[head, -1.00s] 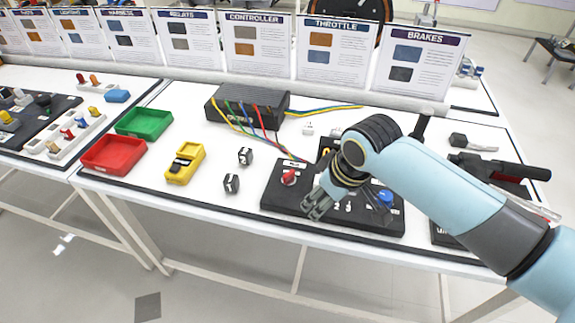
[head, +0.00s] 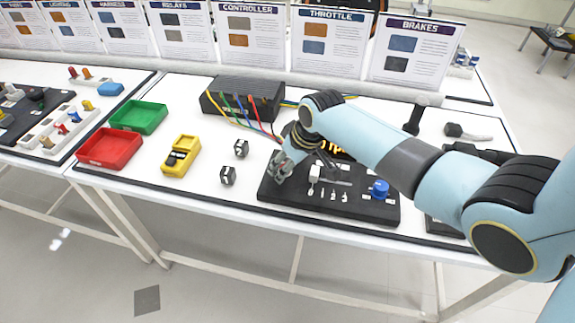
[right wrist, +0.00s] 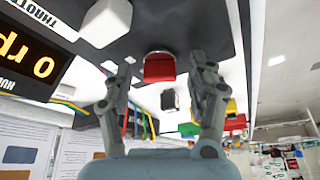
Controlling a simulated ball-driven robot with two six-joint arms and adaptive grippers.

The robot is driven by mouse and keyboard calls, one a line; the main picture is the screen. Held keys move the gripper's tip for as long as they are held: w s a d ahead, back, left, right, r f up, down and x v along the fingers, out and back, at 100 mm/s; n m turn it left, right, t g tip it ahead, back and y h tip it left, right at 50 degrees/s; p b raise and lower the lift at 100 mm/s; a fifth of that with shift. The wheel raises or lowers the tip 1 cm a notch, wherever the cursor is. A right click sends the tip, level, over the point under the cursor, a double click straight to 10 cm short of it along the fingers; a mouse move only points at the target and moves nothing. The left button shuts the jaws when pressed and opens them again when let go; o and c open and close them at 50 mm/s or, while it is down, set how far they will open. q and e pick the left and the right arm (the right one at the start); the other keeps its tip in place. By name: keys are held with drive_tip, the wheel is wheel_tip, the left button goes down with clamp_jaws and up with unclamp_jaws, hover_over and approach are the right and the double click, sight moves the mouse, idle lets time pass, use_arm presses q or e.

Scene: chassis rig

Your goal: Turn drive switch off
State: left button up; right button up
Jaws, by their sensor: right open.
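The drive switch is a red knob (right wrist: 159,68) on a black control panel (head: 345,211). In the head view my right gripper (head: 281,170) covers the knob. In the right wrist view my right gripper (right wrist: 161,72) is open, with its fingers on either side of the knob and visible gaps between them and it. I cannot make out contact or the knob's marked position. A display (right wrist: 32,68) beside the panel reads 0 rpm. My left gripper is not in view.
A blue knob (head: 379,188) and a white lever (head: 314,176) stand on the same panel. A black controller box (head: 245,98) with coloured wires is behind. Two small black blocks, a yellow meter (head: 181,156), a red tray (head: 109,148) and a green tray (head: 138,117) lie left.

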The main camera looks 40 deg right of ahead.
drive_tip(key=shift+w+f, duration=0.15)
drive_tip(key=shift+c, duration=0.3)
drive_tip(key=c, duration=1.1)
